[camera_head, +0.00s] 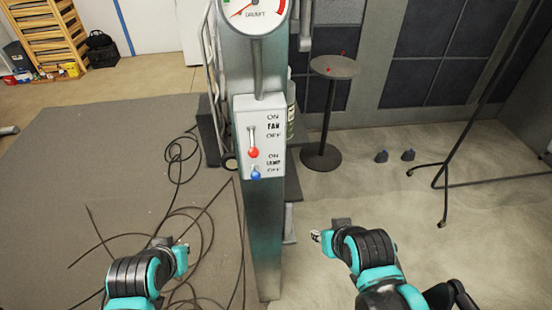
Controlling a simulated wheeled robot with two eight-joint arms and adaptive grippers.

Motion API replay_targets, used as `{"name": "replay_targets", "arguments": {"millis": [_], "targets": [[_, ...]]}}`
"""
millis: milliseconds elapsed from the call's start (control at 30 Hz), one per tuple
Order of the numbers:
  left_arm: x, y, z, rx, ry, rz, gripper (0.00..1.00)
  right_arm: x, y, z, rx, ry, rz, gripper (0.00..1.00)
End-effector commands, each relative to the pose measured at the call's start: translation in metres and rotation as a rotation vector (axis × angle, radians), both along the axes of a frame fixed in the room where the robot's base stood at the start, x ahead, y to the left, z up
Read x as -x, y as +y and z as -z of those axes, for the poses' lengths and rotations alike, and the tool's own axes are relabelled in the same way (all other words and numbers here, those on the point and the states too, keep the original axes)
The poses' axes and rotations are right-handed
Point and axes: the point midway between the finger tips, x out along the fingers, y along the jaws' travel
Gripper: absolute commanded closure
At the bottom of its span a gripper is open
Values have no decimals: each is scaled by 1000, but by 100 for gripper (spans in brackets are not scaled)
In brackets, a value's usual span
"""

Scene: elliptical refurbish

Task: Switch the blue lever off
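A white switch panel (242,112) is fixed on a grey metal post. A blue lever knob (256,175) is at the panel's bottom edge, level with or just below the lower OFF label, beside the word LAMP. A red lever knob (253,153) sits above it, just below the upper OFF label for FAN. My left gripper (164,242) is low, left of the post and apart from the panel. My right gripper (325,236) is low, right of the post and apart from it. The fingers of both are too small and foreshortened to read.
The metal post (263,230) stands between my arms, with a round gauge (252,12) above the panel. Black cables (185,215) lie on the grey mat at left. A small round table (334,68) and a thin black stand (445,170) are at right.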

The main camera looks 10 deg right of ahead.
Motion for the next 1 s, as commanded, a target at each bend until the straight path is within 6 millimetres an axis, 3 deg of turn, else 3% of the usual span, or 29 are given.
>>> {"name": "replay_targets", "arguments": {"millis": [267,300,333,467,567,667,800,1000], "targets": [[0,0,0,0,0,0,100,0,0,0,0,0,0,66],[0,0,0,0,0,0,100,0,0,0,0,0,0,55],[0,0,-1,-1,2,3,100,0,0,-1,0,0,0,54],[-4,-5,-24,-17,33,56,100,0,0,-19,0,0,0,54],[-11,-14,-63,-46,93,170,100,0,0,-50,0,0,0,54],[-21,-28,-114,-77,171,352,100,0,0,-92,0,0,0,54],[-36,-52,-187,-98,263,661,100,0,0,-150,0,0,0,54],[-58,-86,-278,-80,309,1120,100,0,0,-222,0,0,0,54]]}}
